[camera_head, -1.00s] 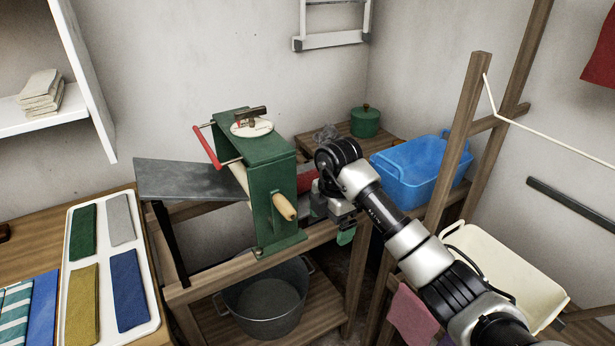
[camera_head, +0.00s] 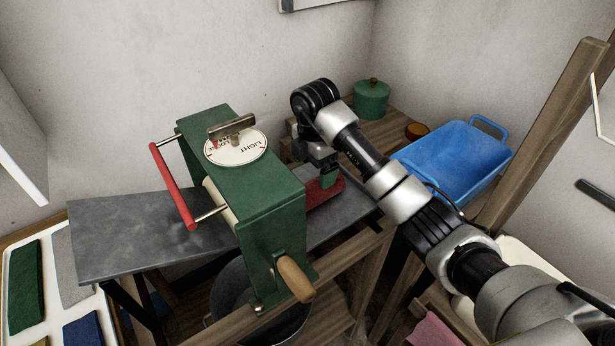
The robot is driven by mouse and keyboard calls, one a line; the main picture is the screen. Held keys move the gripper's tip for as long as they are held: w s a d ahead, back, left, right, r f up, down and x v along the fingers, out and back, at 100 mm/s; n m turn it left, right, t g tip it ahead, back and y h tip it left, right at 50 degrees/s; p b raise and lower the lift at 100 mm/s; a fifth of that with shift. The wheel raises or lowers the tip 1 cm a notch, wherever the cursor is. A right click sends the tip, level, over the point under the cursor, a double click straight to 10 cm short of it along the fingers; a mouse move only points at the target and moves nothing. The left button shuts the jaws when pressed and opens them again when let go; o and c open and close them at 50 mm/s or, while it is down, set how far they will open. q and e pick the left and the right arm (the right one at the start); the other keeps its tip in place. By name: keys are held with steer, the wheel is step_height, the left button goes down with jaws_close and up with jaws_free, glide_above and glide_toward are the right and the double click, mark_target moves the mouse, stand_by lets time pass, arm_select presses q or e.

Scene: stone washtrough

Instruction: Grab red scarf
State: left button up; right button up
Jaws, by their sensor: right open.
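The red scarf (camera_head: 320,193) lies on the grey board just to the right of the green hand-cranked wringer (camera_head: 240,173). The wringer hides its left end, and my right gripper covers part of its far side. My right gripper (camera_head: 322,175) is open, pointing down over the scarf. I cannot tell whether its fingers touch the cloth. My left gripper is not in view.
The wringer's wooden crank handle (camera_head: 295,279) sticks out in front, and its red bar (camera_head: 174,188) is at the left. A blue tub (camera_head: 458,165) and a green lidded pot (camera_head: 371,100) stand behind to the right. The board's left part (camera_head: 130,235) is bare.

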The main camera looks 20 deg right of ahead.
mark_target(313, 184)
steer(key=f, duration=0.2)
steer(key=s+f+p, duration=0.1)
steer(key=shift+s+a+f, duration=0.15)
steer(key=shift+a+f, duration=0.05)
steer(key=shift+f, duration=1.75)
steer(key=c, duration=1)
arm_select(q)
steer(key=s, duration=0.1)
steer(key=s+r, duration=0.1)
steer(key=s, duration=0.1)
arm_select(e)
steer(key=shift+c, duration=0.4)
steer(key=shift+r, duration=0.15)
